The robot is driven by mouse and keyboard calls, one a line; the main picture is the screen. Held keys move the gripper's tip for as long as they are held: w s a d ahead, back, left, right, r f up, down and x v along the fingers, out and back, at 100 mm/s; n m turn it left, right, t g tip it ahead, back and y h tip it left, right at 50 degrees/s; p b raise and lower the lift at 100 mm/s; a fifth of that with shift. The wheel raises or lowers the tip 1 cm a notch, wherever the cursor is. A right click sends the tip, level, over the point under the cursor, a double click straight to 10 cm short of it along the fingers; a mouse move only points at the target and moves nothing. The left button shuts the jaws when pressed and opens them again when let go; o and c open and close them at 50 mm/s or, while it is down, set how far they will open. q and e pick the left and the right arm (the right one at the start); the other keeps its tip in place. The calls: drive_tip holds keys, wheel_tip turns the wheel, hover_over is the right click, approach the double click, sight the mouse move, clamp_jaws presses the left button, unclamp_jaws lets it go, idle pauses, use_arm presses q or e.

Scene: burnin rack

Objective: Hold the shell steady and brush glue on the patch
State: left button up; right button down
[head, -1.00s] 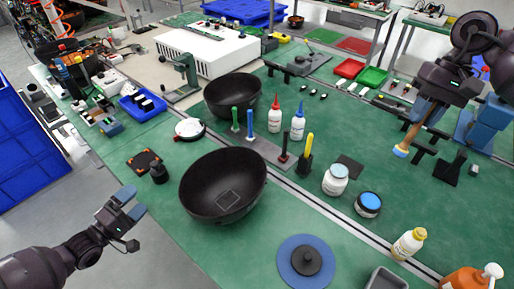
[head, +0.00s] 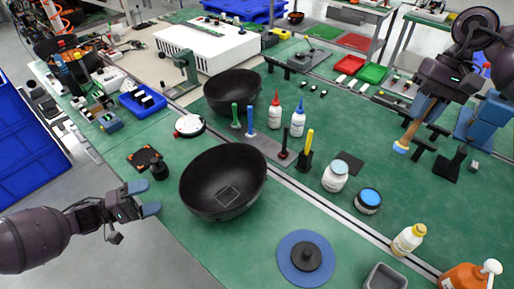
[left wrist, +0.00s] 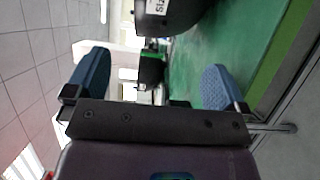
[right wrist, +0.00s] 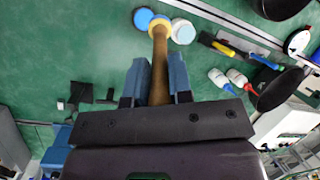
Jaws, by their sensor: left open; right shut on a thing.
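The black shell (head: 205,200) is a large bowl on the green bench, tilted, with a square outlined patch (head: 228,196) on its inner wall. My left gripper (head: 151,198) is open and empty, just left of the shell's rim and apart from it. The shell's dark edge also shows at the top of the left wrist view (left wrist: 170,18). My right gripper (head: 424,108) is shut on a brush (head: 408,134) with a wooden handle and a pale, blue-edged tip, held above the bench at the right. The brush handle also shows between the fingers in the right wrist view (right wrist: 159,65).
A second black bowl (head: 232,90) stands behind. Several upright coloured-handled tools, two small bottles (head: 298,122), a white jar (head: 335,176) and a blue-lidded tub (head: 368,201) stand right of the shell. A blue disc (head: 290,272) lies in front.

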sight(185, 185)
use_arm(q)
drive_tip(key=x, duration=0.9)
drive_tip(key=shift+a, duration=0.1)
drive_tip(key=c, duration=1.5)
